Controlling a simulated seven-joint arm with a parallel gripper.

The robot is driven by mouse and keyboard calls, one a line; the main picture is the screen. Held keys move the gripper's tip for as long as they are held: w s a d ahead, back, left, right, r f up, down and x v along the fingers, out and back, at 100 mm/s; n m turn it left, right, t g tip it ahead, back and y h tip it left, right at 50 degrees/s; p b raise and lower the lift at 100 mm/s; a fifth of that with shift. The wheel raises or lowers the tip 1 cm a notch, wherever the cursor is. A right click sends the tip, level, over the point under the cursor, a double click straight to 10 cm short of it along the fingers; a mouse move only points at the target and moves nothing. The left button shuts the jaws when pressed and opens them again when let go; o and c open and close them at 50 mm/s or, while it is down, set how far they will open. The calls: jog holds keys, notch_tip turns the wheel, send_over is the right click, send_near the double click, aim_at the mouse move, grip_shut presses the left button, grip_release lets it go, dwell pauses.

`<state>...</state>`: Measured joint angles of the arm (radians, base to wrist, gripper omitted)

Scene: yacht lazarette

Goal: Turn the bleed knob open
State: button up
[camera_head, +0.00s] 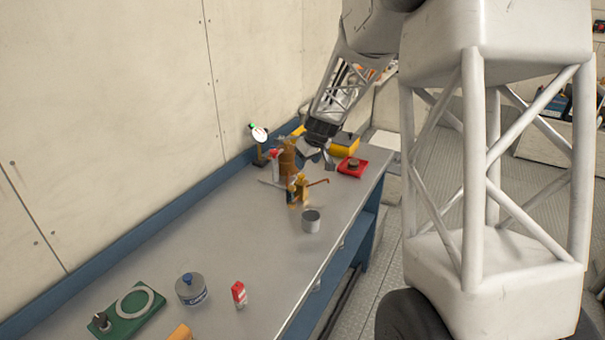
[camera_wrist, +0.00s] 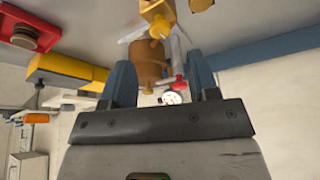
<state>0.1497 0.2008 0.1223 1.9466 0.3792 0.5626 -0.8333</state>
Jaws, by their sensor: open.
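A brass-brown canister (camera_head: 288,160) with a yellow valve block (camera_head: 299,188) in front of it stands toward the far part of the bench. In the wrist view the canister (camera_wrist: 148,64) lies beyond and between my open fingers, with the yellow block (camera_wrist: 157,14) above it. A small red knob-like part (camera_wrist: 180,79) is beside the canister, near the right finger; a red part (camera_head: 274,153) also shows in the head view. I cannot tell for sure which part is the bleed knob. My gripper (camera_head: 318,154) is open and empty, close beside the canister; its fingers (camera_wrist: 162,78) touch nothing clearly.
A white-faced gauge (camera_head: 259,134) stands behind the canister. A red tray (camera_head: 353,167) and a yellow box (camera_head: 344,144) are to the right. A grey cup (camera_head: 311,222) stands nearer.

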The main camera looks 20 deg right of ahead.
aim_at(301, 175)
jog(key=shift+x, duration=3.35)
jog(key=c, duration=0.9)
